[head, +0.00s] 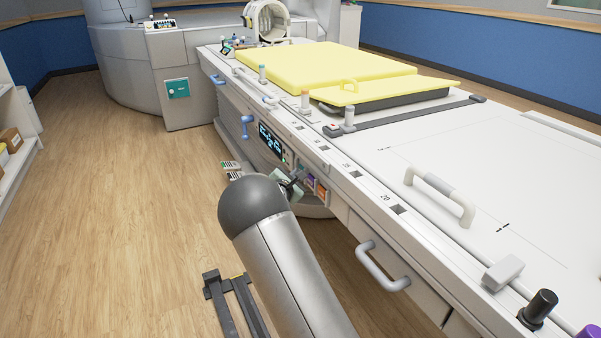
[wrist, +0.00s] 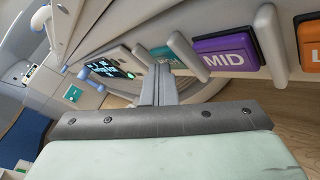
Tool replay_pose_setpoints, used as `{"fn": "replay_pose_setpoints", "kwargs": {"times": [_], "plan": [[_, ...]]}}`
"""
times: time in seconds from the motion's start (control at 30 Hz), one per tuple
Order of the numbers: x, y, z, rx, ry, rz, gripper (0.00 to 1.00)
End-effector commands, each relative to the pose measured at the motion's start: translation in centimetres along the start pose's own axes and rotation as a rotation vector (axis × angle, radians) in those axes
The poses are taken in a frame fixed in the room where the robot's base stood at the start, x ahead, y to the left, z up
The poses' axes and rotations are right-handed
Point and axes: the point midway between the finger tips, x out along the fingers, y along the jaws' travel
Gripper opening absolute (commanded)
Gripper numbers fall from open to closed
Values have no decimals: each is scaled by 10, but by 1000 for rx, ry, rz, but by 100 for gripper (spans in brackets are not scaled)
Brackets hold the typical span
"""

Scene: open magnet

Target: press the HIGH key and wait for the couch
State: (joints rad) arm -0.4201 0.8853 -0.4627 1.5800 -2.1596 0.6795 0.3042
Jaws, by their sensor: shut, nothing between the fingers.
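The key row shows in the wrist view: a purple MID key (wrist: 223,55), an orange key (wrist: 309,46) cut off at the right edge, and a teal key (wrist: 164,53) to the left of MID. The teal key is mostly hidden behind my fingers and its label cannot be read. My gripper (wrist: 160,72) is shut and empty, its fingertips in front of the teal key; whether they touch it I cannot tell. In the head view my gripper (head: 294,181) is at the couch's side panel. The couch (head: 470,160) carries yellow pads (head: 320,66).
A lit display (head: 270,141) sits on the side panel left of the keys. Upright ribs (wrist: 270,36) separate the keys. A grey handle (head: 383,268) sticks out along the couch side. A dark frame (head: 235,300) stands on the floor beside my arm. The floor at left is clear.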

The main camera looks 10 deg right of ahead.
Motion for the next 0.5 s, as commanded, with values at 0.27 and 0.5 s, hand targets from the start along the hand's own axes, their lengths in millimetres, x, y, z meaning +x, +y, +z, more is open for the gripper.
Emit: {"fn": "replay_pose_setpoints", "kwargs": {"times": [0.27, 0.5], "plan": [[-10, 6, -6, 0, 0, 0, 0], [-11, 7, -7, 0, 0, -1, 0]]}}
